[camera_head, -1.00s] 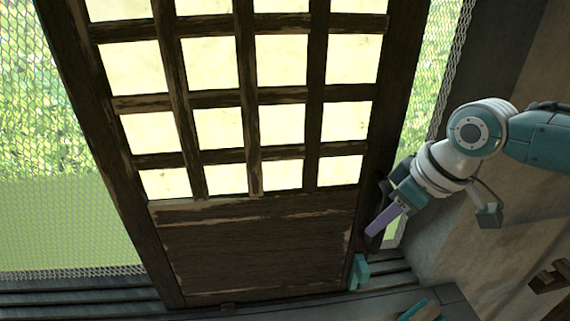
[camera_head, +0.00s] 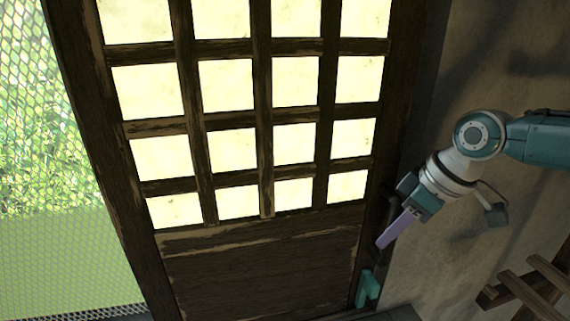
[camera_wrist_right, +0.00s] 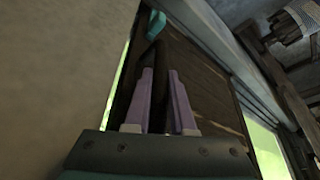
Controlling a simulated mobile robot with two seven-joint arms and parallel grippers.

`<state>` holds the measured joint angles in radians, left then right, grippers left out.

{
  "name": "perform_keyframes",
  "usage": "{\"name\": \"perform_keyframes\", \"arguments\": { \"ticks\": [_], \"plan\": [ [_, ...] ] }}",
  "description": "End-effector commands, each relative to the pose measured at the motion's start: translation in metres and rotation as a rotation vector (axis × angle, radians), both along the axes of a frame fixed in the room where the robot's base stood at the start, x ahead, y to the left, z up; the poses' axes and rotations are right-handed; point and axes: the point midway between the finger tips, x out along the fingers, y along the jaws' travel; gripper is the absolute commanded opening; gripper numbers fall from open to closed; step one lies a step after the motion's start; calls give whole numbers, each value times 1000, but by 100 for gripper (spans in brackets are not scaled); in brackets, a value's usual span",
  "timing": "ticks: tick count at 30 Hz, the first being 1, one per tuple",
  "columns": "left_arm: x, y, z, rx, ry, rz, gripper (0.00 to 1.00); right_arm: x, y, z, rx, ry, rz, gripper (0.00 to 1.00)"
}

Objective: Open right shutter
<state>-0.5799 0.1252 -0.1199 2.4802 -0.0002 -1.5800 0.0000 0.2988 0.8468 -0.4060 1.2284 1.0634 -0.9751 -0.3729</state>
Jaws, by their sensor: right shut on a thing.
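The right shutter (camera_head: 262,265) is a dark, worn wooden lattice panel with bright pale panes above and solid boards below. It fills the middle of the head view. My right gripper (camera_head: 382,243) has purple fingers and is at the shutter's lower right edge. In the right wrist view, the two purple fingers (camera_wrist_right: 163,85) stand on either side of a dark upright bar (camera_wrist_right: 150,78), which looks like a handle at the shutter's edge. The gripper is shut on this bar. My left gripper is not in view.
A wire mesh opening (camera_head: 50,150) with greenery behind lies left of the shutter. A plain wall (camera_head: 450,70) stands on the right, close to my right arm. A wooden rack (camera_head: 535,290) is at the lower right. A small teal piece (camera_head: 368,288) shows by the shutter's lower right corner.

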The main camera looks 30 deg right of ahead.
Motion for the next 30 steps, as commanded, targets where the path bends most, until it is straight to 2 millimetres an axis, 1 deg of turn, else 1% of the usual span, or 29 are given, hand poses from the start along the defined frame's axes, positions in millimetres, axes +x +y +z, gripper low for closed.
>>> {"name": "perform_keyframes", "arguments": {
  "ticks": [2, 3, 9, 11, 19, 22, 26, 30],
  "plan": [
    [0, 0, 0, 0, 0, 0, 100, -1, -2, -1, -5, 1, -2, 0],
    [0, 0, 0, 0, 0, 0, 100, -1, -2, -1, -4, 2, -2, 23],
    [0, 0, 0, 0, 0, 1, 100, 0, -1, -1, -2, 1, -1, 46],
    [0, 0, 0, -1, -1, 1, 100, 0, 0, -1, -2, 0, -1, 52],
    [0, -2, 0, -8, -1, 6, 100, 0, 0, 0, -1, 0, 0, 52],
    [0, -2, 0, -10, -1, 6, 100, -2, -1, 6, -2, -2, 1, 52],
    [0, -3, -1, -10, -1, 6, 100, -9, -3, 21, -5, 0, 3, 52],
    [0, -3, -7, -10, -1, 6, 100, -18, -7, 44, -7, 0, 4, 52]
  ]
}}
